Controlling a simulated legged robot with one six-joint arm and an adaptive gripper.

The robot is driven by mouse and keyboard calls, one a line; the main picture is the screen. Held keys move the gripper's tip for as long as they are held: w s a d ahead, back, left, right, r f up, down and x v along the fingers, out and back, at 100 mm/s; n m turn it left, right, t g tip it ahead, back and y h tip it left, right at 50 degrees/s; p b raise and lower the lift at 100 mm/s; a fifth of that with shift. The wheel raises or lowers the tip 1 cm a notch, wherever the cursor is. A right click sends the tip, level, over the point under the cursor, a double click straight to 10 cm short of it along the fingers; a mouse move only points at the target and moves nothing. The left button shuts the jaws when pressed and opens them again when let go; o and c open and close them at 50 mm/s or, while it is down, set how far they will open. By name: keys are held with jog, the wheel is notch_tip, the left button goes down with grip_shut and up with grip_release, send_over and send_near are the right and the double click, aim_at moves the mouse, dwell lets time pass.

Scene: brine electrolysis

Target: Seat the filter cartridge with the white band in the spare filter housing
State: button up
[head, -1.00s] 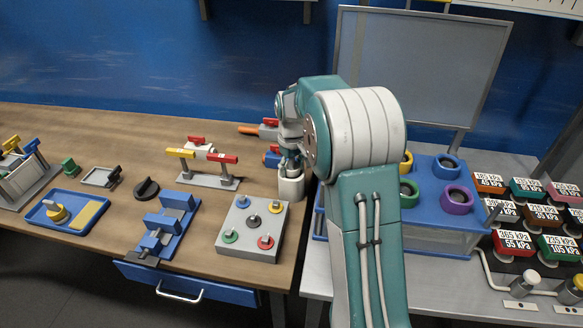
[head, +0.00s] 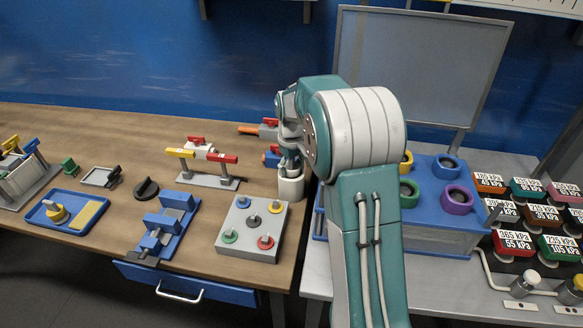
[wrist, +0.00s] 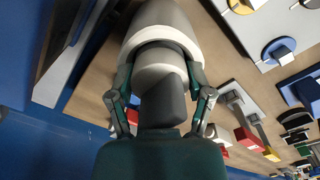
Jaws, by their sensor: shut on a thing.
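My gripper (head: 289,160) points down at the right end of the wooden table, over a white cup-shaped housing (head: 291,189). In the wrist view my gripper (wrist: 160,82) has its two fingers closed on either side of the filter cartridge (wrist: 160,74), which shows a pale round body and a dark block at the near end. The housing's pale rim (wrist: 160,38) surrounds the cartridge's far end in that view. The cartridge looks in line with the housing mouth. How deep it sits is hidden, and I cannot make out its band clearly.
A blue block with coloured ring sockets (head: 457,201) stands right of my arm. Left of the housing are a grey plate with coloured knobs (head: 248,250) and a valve stand (head: 209,180). Orange-handled valves (head: 268,132) lie just behind. Bare wood lies between.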

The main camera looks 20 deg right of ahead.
jog(key=shift+s+f, duration=0.15)
jog(key=shift+f, duration=0.15)
dwell(0.5)
jog(key=o, duration=1.3)
jog(key=shift+r, duration=0.15)
jog(key=shift+r, duration=0.3)
grip_shut()
jog(key=shift+a, duration=0.1)
jog(key=c, duration=0.7)
grip_release()
jog(key=shift+a+f, duration=0.1)
